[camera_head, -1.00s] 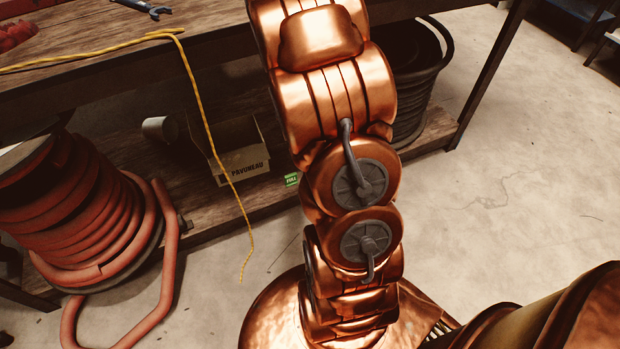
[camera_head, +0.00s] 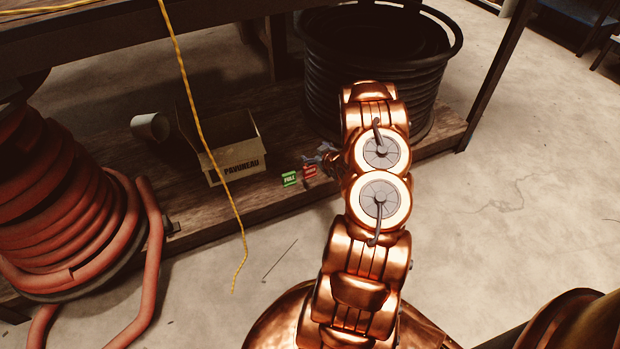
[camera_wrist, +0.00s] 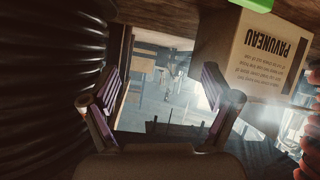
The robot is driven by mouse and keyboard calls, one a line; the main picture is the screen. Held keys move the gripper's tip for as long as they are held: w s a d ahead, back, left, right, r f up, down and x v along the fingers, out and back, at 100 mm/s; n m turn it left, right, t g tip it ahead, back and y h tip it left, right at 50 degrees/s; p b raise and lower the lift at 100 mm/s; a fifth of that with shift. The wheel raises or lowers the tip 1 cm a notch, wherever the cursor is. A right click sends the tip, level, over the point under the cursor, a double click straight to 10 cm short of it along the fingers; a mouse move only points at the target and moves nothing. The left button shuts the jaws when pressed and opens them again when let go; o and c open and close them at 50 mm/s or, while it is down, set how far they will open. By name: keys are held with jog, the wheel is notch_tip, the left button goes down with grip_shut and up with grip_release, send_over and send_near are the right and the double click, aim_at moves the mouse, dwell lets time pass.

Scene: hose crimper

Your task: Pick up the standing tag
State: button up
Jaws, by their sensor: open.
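Two small tags are on the low wooden shelf. The green tag (camera_head: 289,179) shows its lettered face beside the box and looks upright. The red tag (camera_head: 310,171) is just right of it, partly hidden by my gripper (camera_head: 326,158); I cannot tell whether it stands or leans. My gripper is low over the shelf, close to the red tag on its right side. In the wrist view my gripper (camera_wrist: 160,92) has its fingers spread wide with nothing between them. A bright green edge (camera_wrist: 256,4), likely the green tag, shows at the top there.
An open cardboard box (camera_head: 240,166) marked PAVUNEAU stands left of the tags, with a white cup (camera_head: 150,127) behind it. A black hose coil (camera_head: 325,75) stands behind my arm. A yellow cord (camera_head: 205,130) hangs in front of the shelf. A red hose reel (camera_head: 60,205) stands at left.

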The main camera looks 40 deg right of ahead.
aim_at(311, 169)
jog(key=s+a+f+m+t+h+b, duration=0.1)
jog(key=s+f+m+t+b, duration=0.2)
jog(key=f, duration=0.4)
jog(key=s+a+f+t+h+b, duration=0.1)
jog(key=s+f+t+b, duration=0.1)
jog(key=f+b, duration=0.35)
jog(key=shift+r+b+x, duration=0.2)
jog(key=shift+b+x, duration=0.2)
jog(key=shift+x, duration=1.6)
jog(key=shift+r+b+x, duration=0.15)
jog(key=shift+b+x, duration=0.2)
jog(key=shift+x, duration=1.6)
jog(key=shift+a, duration=0.1)
jog(key=shift+c, duration=0.4)
jog(key=c, duration=1)
jog(key=shift+o, duration=0.2)
jog(key=shift+r, duration=0.1)
